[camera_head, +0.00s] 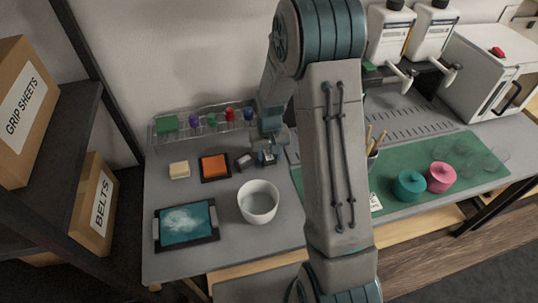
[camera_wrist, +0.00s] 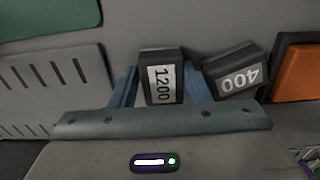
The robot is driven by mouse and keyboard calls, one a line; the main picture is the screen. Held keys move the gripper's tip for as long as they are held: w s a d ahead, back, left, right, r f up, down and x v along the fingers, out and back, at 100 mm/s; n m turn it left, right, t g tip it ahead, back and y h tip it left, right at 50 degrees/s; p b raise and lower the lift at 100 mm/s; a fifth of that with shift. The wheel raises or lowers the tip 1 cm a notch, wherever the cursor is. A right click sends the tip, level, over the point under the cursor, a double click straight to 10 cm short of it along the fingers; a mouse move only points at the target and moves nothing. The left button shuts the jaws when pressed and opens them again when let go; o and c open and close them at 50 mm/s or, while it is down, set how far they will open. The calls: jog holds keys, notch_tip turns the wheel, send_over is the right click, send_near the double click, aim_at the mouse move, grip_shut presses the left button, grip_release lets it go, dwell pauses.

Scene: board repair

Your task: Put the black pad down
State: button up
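A black pad labelled 1200 (camera_wrist: 162,80) sits between the two blue fingers of my gripper (camera_wrist: 163,70) in the wrist view, and both fingers meet its sides. In the head view my gripper (camera_head: 266,152) is low over the grey table, behind the white bowl, partly hidden by my arm. The held pad (camera_head: 268,158) shows small there; I cannot tell whether it touches the table. A second dark pad labelled 400 (camera_wrist: 233,72) lies tilted just right of it in the wrist view, and left of it in the head view (camera_head: 245,162).
An orange block in a black tray (camera_head: 214,167) and a cream block (camera_head: 179,170) are to the left. A wire rack (camera_head: 160,139) stands behind. A green mat (camera_head: 400,203) lies right.

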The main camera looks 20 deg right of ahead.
aim_at(269, 155)
jog(key=shift+s+a+f, duration=0.15)
jog(key=shift+f, duration=0.1)
jog(key=shift+r+p, duration=0.3)
jog(key=shift+r, duration=0.25)
notch_tip(269, 155, up, 11)
jog(key=s+r+t, duration=0.1)
jog(key=s+r, duration=0.4)
jog(key=s, duration=0.5)
jog(key=s+r+t, duration=0.1)
jog(key=s+r, duration=0.4)
jog(key=s, duration=0.5)
jog(key=shift+t, duration=0.3)
jog(key=shift+r, duration=0.1)
jog(key=shift+w+p+v, duration=0.25)
jog(key=shift+p+v, duration=0.8)
jog(key=shift+p, duration=0.1)
